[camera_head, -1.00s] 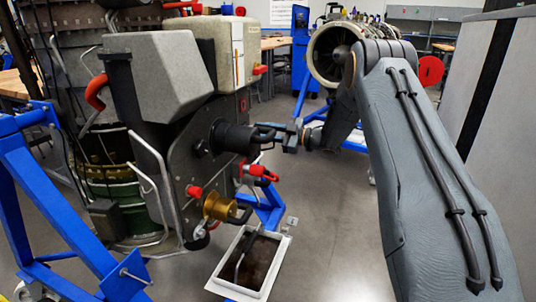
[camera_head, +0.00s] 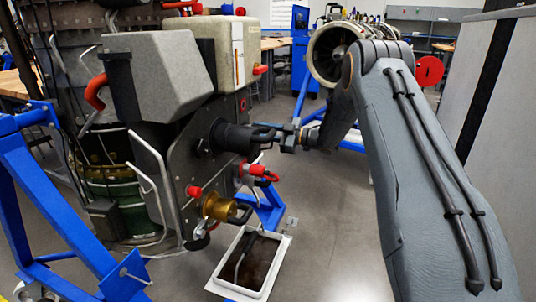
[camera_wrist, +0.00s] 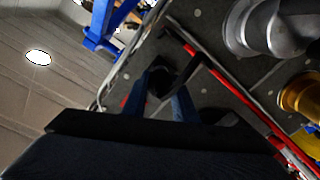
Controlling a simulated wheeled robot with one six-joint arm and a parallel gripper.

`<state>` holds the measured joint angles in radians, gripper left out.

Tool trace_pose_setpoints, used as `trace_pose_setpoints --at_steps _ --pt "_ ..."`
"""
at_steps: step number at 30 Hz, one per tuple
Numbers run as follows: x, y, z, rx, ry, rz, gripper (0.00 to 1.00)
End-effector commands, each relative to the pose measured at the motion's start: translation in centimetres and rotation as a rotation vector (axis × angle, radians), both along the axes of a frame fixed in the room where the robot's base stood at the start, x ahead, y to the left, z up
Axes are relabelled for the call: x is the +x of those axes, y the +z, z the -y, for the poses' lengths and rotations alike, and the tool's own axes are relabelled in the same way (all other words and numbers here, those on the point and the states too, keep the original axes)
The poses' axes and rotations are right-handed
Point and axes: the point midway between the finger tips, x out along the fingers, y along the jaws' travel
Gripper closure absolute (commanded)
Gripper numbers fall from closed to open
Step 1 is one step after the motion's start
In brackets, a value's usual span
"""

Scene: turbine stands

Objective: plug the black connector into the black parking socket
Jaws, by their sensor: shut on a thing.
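The black connector (camera_head: 236,138) is a thick dark cylinder with a loop handle, lying roughly level against the grey panel (camera_head: 180,165) in the head view. A dark round part (camera_head: 203,148) shows at its panel end; I cannot tell whether this is the black parking socket or how deep the connector sits. My gripper (camera_head: 281,138) is at the handle, right of the connector, and shut on it. In the wrist view, the blue fingers of my gripper (camera_wrist: 168,103) stand either side of a dark part (camera_wrist: 161,80), partly hidden.
A gold connector (camera_head: 219,207) with a black handle is below, and red-capped fittings (camera_head: 262,172) lie between. The wrist view shows a silver cylinder (camera_wrist: 262,25) and a gold one (camera_wrist: 302,95) at right. A white tray (camera_head: 222,277) is on the floor. Blue stand bars (camera_head: 45,205) are at left.

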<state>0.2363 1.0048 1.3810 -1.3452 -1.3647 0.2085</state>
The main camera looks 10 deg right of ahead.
Motion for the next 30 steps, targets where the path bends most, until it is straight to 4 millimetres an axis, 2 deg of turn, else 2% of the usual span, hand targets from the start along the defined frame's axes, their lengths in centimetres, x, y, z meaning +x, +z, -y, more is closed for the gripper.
trace_pose_setpoints --at_steps 5,6,10,16,18,30 --pt "0.05 0.02 -0.11 0.0 0.0 0.0 1.0" --pt "0.05 0.02 -0.11 0.0 0.0 0.0 0.73" --pt "0.06 0.01 -0.11 0.0 0.0 0.0 0.53" --pt "0.05 0.01 -0.1 0.0 0.0 0.0 0.53" --pt "0.05 -0.02 -0.1 0.0 0.0 0.0 0.46" --pt "-0.15 0.02 0.27 -0.001 0.0 0.0 0.46"
